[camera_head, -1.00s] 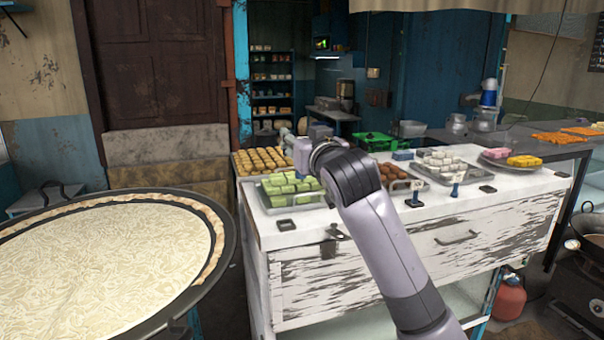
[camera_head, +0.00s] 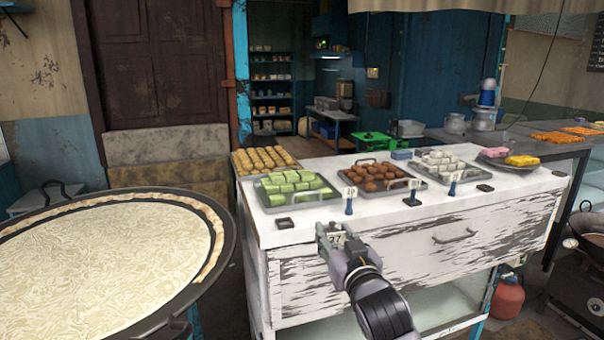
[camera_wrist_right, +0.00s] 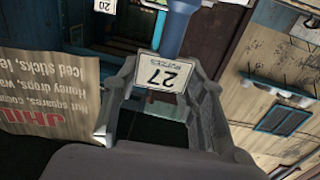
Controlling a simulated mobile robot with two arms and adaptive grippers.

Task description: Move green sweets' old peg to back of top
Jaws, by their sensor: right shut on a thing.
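The green sweets (camera_head: 295,183) lie in a grey metal tray (camera_head: 312,200) at the left of the white counter top. My right gripper (camera_head: 329,234) is in front of the counter's front edge, below and right of that tray. It is shut on a price peg (camera_head: 337,239) with a white card reading 27. The card (camera_wrist_right: 166,75) also shows in the right wrist view, upside down between the fingers (camera_wrist_right: 165,92), with a blue stem. The peg's other end is hidden. My left gripper is not in view.
A blue peg marked 20 (camera_head: 349,200) stands before the brown sweets (camera_head: 374,176). A dark peg (camera_head: 412,193) and another blue peg (camera_head: 453,184) stand to its right. A small black block (camera_head: 284,224) sits before the green tray. Yellow sweets (camera_head: 263,158) stand behind it.

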